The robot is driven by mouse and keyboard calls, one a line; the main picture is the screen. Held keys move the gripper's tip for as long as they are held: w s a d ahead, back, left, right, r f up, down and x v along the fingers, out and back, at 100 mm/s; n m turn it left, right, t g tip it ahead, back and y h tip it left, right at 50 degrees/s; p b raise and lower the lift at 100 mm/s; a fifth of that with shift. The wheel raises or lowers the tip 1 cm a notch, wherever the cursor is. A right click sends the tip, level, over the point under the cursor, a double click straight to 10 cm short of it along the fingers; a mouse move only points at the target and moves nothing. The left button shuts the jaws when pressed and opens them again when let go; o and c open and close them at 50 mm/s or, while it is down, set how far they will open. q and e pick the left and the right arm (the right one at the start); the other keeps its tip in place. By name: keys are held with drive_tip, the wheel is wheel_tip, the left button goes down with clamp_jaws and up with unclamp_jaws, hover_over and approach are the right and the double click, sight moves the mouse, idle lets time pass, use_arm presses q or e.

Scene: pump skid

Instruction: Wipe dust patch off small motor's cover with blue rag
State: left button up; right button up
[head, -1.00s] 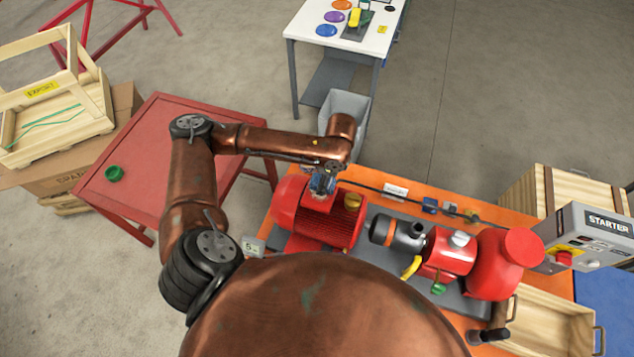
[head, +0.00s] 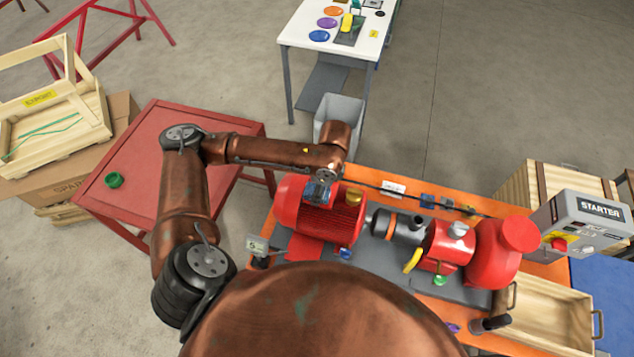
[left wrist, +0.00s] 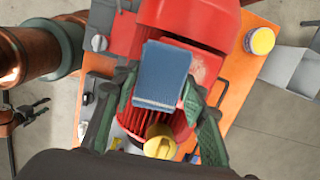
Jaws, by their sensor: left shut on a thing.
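A red finned motor (head: 300,222) with a yellow cap (head: 353,197) stands on the skid. My left gripper (head: 321,186) is at its top, shut on a folded blue rag (head: 316,194). In the left wrist view, the rag (left wrist: 162,76) is between the fingers, over the motor's red cover (left wrist: 203,66). A paler area shows on the cover beside the rag; the rag hides the rest. I cannot tell whether the rag touches the cover. A small two-pronged part, possibly my right gripper (left wrist: 34,110), shows at the left of the wrist view; its state is unclear.
The yellow cap stands close to the rag. A grey pump part (head: 410,229), a second red unit (head: 447,242) and a starter box (head: 590,222) are to the right. A grey bin (head: 335,110) stands behind. The red table (head: 140,185) is mostly clear.

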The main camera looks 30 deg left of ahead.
use_arm(q)
drive_tip(key=shift+w+r, duration=0.1)
drive_tip(key=shift+r, duration=0.4)
drive_tip(key=shift+s+r, duration=0.2)
drive_tip(key=shift+r, duration=1.8)
drive_tip(key=shift+w, duration=0.1)
